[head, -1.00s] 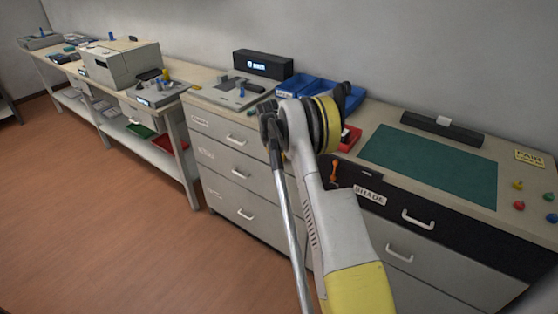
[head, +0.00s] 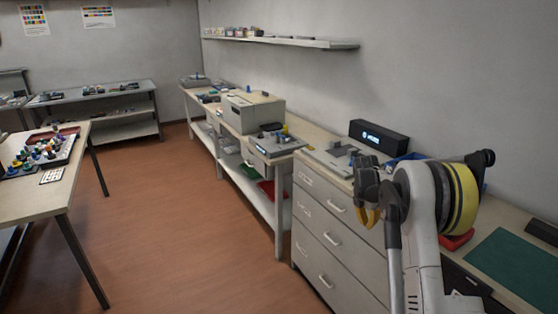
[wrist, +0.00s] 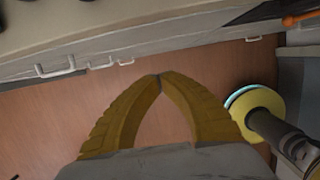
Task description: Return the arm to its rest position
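My gripper shows in the wrist view (wrist: 158,80) as two yellow-brown fingers whose tips meet, with nothing between them. Beyond the fingers are the wooden floor and the drawer fronts. In the head view part of my gripper (head: 368,216) shows as a yellowish piece hanging below the dark wrist. My arm is folded up at the right, in front of the drawer cabinet. Its pale link and yellow-ringed joint hide part of the bench top.
A drawer cabinet (head: 333,228) stands close to my arm. A green mat (head: 518,262) and a black display box (head: 379,138) are on top. A grey printer-like box (head: 252,112) is farther along the bench. A table (head: 38,200) stands left. The floor (head: 170,230) between is clear.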

